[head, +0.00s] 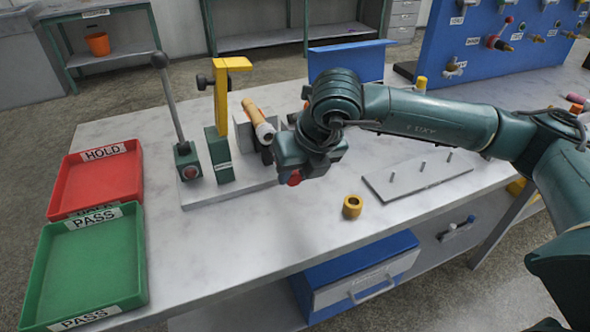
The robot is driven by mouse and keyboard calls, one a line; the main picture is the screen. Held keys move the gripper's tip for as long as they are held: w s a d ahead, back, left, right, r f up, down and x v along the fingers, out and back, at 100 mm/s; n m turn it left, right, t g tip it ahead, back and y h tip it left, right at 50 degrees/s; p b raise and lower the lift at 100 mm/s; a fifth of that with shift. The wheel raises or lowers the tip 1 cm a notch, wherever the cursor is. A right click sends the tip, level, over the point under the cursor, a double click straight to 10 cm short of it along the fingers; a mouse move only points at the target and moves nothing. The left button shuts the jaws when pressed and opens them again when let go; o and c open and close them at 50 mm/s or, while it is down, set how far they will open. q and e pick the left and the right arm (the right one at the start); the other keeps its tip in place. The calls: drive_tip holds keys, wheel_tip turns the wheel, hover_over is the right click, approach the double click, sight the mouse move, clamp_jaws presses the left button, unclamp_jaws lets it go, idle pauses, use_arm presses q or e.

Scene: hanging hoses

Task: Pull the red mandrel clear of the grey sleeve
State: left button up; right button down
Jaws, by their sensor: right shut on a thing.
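My right gripper (306,160) is over the workbench, just right of the bench fixture. It is shut on a red piece, taken as the red mandrel (293,179), whose rounded end shows below the jaws. The rest of the mandrel is hidden by the gripper. I cannot make out the grey sleeve; the gripper and wrist cover that area. I cannot tell whether the mandrel is inside a sleeve or apart from one. My left gripper is not in view.
Red (58,190) and green (42,262) trays stand left. The front middle is clear.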

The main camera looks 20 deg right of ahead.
drive_tip(key=shift+s+r, duration=1.4)
drive_tip(key=shift+s, duration=0.05)
drive_tip(key=shift+f, duration=0.1)
